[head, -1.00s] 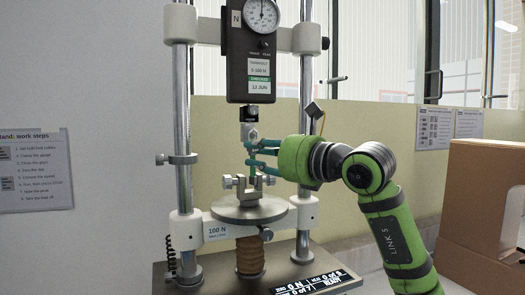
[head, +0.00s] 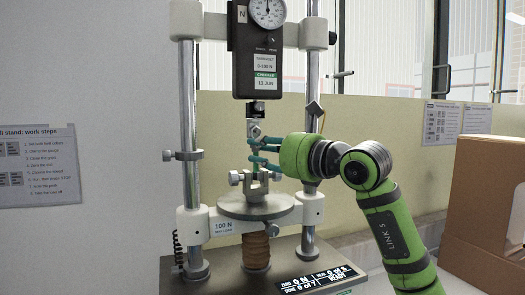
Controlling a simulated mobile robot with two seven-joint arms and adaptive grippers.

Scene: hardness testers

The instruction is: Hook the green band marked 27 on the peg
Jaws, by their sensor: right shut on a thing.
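My right gripper (head: 254,151) reaches in from the right, with teal fingers at the column of the test stand. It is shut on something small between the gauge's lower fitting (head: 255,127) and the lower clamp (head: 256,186). This is likely the green band, but it is too small and too much hidden by the fingers to make out, and no number 27 can be read. I cannot tell which fitting is the peg, or whether the band touches it. My left gripper is not in view.
The force gauge (head: 256,65) hangs between two steel posts (head: 188,110). A round plate (head: 255,207) lies below the clamp, and a lit display (head: 315,277) is on the base. A brown box (head: 480,215) stands at the right. Printed sheets hang on the walls.

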